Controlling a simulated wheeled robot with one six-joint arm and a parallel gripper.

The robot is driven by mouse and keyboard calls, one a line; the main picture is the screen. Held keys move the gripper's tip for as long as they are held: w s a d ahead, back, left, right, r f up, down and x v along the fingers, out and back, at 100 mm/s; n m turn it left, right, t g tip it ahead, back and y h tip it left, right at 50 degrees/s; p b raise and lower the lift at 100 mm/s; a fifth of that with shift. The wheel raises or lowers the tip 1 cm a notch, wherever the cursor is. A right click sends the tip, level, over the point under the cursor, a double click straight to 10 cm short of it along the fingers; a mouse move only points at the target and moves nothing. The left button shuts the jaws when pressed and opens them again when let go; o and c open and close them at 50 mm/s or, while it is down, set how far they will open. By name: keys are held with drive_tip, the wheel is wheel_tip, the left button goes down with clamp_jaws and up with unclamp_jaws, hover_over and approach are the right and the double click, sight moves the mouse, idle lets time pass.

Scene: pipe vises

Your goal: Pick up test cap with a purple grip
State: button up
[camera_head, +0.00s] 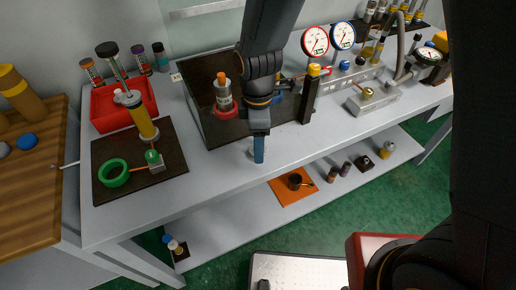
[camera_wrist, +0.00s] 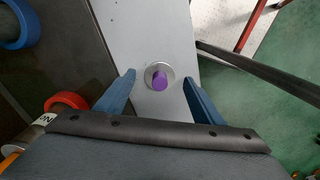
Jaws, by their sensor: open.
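The test cap with a purple grip (camera_wrist: 159,78) shows in the wrist view as a purple knob on a round silvery disc. It rests on the grey bench top (camera_wrist: 145,30), near the bench's front edge. My gripper (camera_wrist: 159,92) is open, with its blue fingers on either side of the view below the cap and the cap lying in line with the gap between them. In the head view my gripper (camera_head: 259,150) points down over the front of the bench, and the cap is hidden there.
A dark mat (camera_head: 105,187) with a green ring (camera_head: 114,172) lies left, before a red tray (camera_head: 105,112). A lower shelf (camera_head: 225,235) runs below the bench edge.

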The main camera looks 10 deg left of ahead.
drive_tip(key=shift+f, duration=0.75)
drive_tip(key=c, duration=1.2)
drive_tip(key=shift+r, duration=0.1)
